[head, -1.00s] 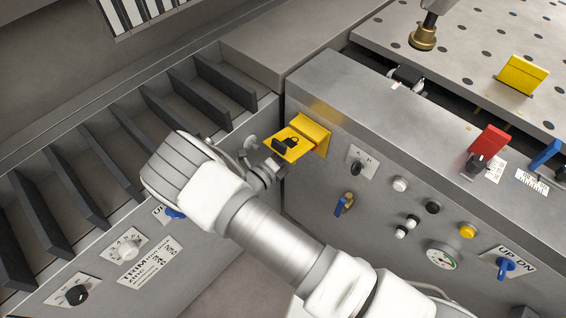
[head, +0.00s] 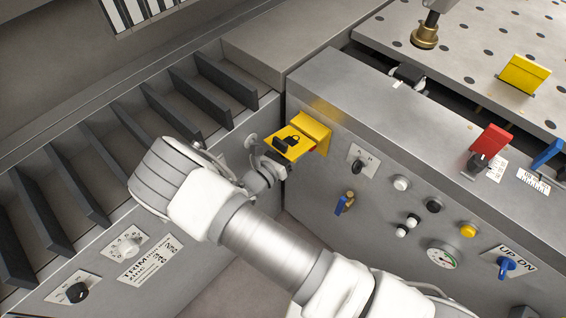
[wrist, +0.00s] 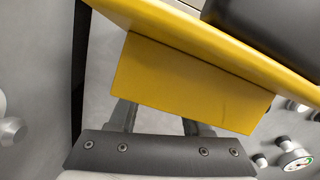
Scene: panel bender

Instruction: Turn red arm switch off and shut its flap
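A red flap (head: 490,139) stands up on the right-hand machine's top ledge, with a black switch (head: 478,162) at its foot. Which way that switch is set is too small to tell. My gripper (head: 267,172) is far to the left of it, just below a yellow box's tilted plate (head: 288,147) that carries a black part. In the wrist view the fingers of my gripper (wrist: 159,120) are spread apart with nothing seen between them. Their tips are hidden behind the yellow box (wrist: 190,82), so touching or apart cannot be told.
A yellow flap (head: 524,74) and a blue one (head: 547,154) stand near the red flap. The front panel holds a gauge (head: 444,256), a blue UP/DN switch (head: 506,265), a key (head: 344,204) and several buttons. Dark slats line the left machine.

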